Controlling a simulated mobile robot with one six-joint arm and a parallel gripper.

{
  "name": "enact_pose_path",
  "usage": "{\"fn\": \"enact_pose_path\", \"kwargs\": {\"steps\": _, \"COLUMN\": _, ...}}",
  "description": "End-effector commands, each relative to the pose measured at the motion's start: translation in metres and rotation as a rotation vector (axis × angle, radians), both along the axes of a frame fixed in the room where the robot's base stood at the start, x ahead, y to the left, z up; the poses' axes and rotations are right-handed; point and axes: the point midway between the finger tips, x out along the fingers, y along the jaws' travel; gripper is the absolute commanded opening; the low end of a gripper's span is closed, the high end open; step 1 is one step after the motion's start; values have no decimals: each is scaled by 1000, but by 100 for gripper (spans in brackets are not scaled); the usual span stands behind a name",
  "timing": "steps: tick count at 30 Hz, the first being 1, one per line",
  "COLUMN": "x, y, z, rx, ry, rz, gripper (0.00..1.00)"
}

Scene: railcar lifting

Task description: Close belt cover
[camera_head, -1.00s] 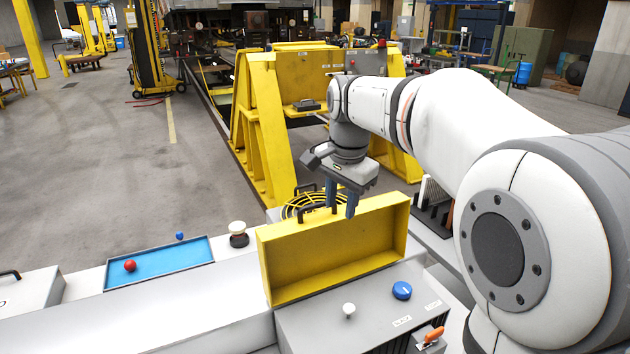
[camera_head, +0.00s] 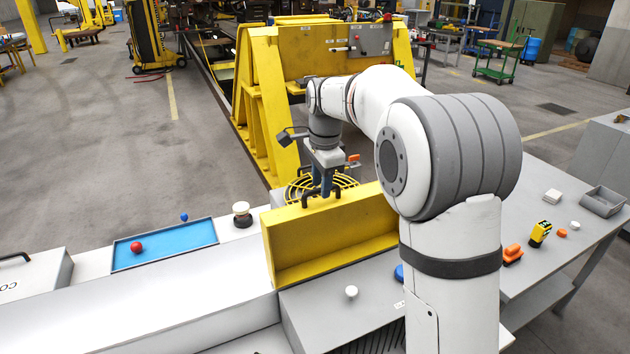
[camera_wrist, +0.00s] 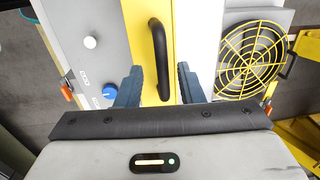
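The yellow belt cover (camera_head: 340,240) stands upright, open, on the grey machine housing, its hollow side facing the camera in the head view. Its yellow edge (camera_wrist: 150,20) runs up the middle of the wrist view. A black bar handle (camera_head: 306,196) is on the cover's top edge; it also shows in the wrist view (camera_wrist: 158,50). My gripper (camera_head: 322,190) is just above the handle, pointing down. In the wrist view its blue fingers (camera_wrist: 159,76) are apart, one on each side of the handle's near end. Whether either finger touches the handle cannot be told.
A yellow round fan guard (camera_wrist: 252,55) is right of the cover in the wrist view. A white knob (camera_head: 351,292) and a blue knob (camera_wrist: 110,92) are on the housing. A black-and-white button (camera_head: 242,214) and blue tray (camera_head: 165,245) are left. A yellow frame (camera_head: 262,100) stands behind.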

Motion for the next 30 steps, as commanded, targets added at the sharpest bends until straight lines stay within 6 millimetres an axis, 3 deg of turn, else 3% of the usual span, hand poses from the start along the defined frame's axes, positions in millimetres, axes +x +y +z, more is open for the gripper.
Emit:
{"fn": "enact_pose_path", "kwargs": {"steps": 10, "x": 0, "y": 0, "z": -5, "rx": 0, "ry": -1, "rz": 1, "gripper": 33}}
{"fn": "enact_pose_path", "kwargs": {"steps": 22, "x": 0, "y": 0, "z": -5, "rx": 0, "ry": -1, "rz": 0, "gripper": 1}}
{"fn": "enact_pose_path", "kwargs": {"steps": 30, "x": 0, "y": 0, "z": -5, "rx": 0, "ry": 0, "rz": 0, "gripper": 0}}
